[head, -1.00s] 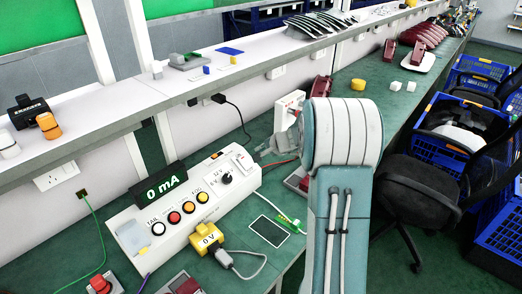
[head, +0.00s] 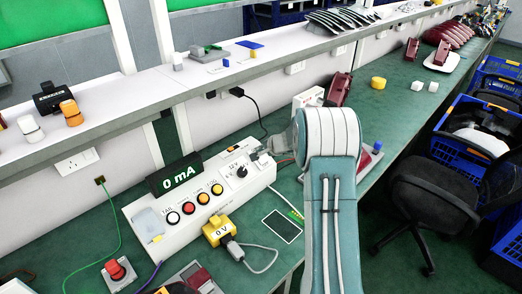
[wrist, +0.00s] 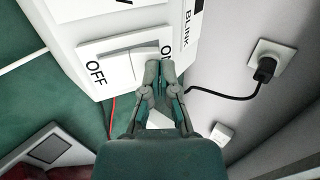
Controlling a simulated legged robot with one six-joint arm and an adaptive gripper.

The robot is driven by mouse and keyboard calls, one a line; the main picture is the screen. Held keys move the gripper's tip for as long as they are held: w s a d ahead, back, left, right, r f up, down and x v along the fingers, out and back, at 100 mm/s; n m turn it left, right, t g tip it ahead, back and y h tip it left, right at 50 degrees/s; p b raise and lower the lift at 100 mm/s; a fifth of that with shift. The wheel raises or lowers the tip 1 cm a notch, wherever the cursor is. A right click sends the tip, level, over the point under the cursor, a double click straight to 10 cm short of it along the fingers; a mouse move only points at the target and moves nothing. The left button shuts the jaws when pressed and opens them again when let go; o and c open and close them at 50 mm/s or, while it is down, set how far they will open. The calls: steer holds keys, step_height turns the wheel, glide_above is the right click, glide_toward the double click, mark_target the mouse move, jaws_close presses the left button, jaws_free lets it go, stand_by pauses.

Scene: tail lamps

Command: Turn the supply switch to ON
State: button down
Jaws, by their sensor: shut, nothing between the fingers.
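The supply switch (wrist: 118,62) is a white rocker in a square plate on the end of the white control box (head: 205,205). In the wrist view, OFF is printed at its left and ON, partly hidden, at its right. I cannot tell which side is pressed in. My gripper (wrist: 158,68) is shut and empty, its fingertips over the ON side of the rocker, touching or very close. In the head view, my gripper (head: 264,152) is at the far right end of the box and hides the switch.
The box also carries a dial (head: 242,171), several coloured buttons, a yellow 0 V plug (head: 217,231) and a display (head: 174,175) reading 0 mA. A black plug (wrist: 265,68) with its cable is in a wall socket to the right. A shelf runs behind the box.

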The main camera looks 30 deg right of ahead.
steer(key=shift+w+a+f, duration=0.1)
steer(key=shift+w+a, duration=0.2)
steer(key=shift+w, duration=0.55)
steer(key=shift+s+f, duration=0.1)
steer(key=shift+s, duration=0.05)
steer(key=shift+s+d, duration=0.25)
steer(key=shift+s, duration=0.35)
steer(key=s+d+r, duration=0.2)
steer(key=s+r, duration=0.3)
steer(key=r, duration=0.7)
steer(key=shift+s+r, duration=0.15)
steer(key=shift+s, duration=0.25)
steer(key=shift+a, duration=0.1)
